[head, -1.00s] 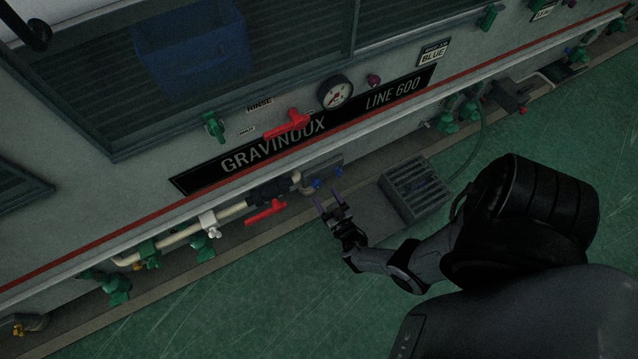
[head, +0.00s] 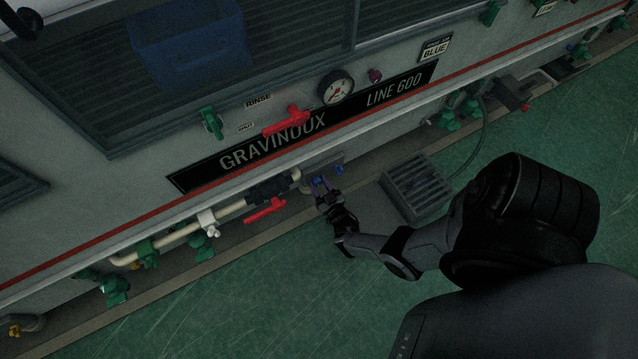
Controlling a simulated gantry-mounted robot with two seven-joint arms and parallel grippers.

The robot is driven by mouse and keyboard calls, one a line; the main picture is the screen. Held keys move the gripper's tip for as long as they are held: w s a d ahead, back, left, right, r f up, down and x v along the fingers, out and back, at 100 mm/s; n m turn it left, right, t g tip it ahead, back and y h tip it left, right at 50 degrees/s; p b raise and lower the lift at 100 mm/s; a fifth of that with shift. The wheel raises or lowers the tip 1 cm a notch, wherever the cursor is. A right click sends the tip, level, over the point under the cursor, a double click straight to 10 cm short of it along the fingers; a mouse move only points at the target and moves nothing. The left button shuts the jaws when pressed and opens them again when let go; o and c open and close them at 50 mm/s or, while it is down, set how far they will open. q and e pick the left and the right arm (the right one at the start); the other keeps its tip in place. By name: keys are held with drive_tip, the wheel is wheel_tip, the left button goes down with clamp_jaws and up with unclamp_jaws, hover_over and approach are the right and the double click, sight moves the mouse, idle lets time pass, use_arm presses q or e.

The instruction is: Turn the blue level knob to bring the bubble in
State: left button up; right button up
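Two small blue knobs sit on a grey plate under the machine's lower edge, a left one (head: 317,181) and a right one (head: 339,170). My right gripper (head: 321,187) is at the left knob, with its purple-tinted fingertips close around or just in front of it. Whether the fingers touch the knob is too small and dark to tell. The right knob stands clear, to the right of the fingers. No level bubble can be made out. My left gripper is not in view.
A red-handled valve (head: 264,210) and a pale pipe (head: 182,230) lie left of the knobs. A grey grated box (head: 418,187) stands on the floor to the right. Above are a dial gauge (head: 336,88) and a red lever (head: 288,121). The green floor in front is open.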

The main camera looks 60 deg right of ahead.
drive_tip(key=c, duration=0.5)
drive_tip(key=shift+m, duration=0.3)
drive_tip(key=m, duration=0.5)
drive_tip(key=shift+s, duration=0.1)
drive_tip(key=m, duration=0.5)
drive_tip(key=shift+d+f+m, duration=0.1)
drive_tip(key=shift+d+m, duration=0.05)
drive_tip(key=shift+m, duration=0.15)
drive_tip(key=m, duration=0.6)
drive_tip(key=shift+f, duration=0.1)
drive_tip(key=m, duration=0.6)
drive_tip(key=shift+m, duration=0.4)
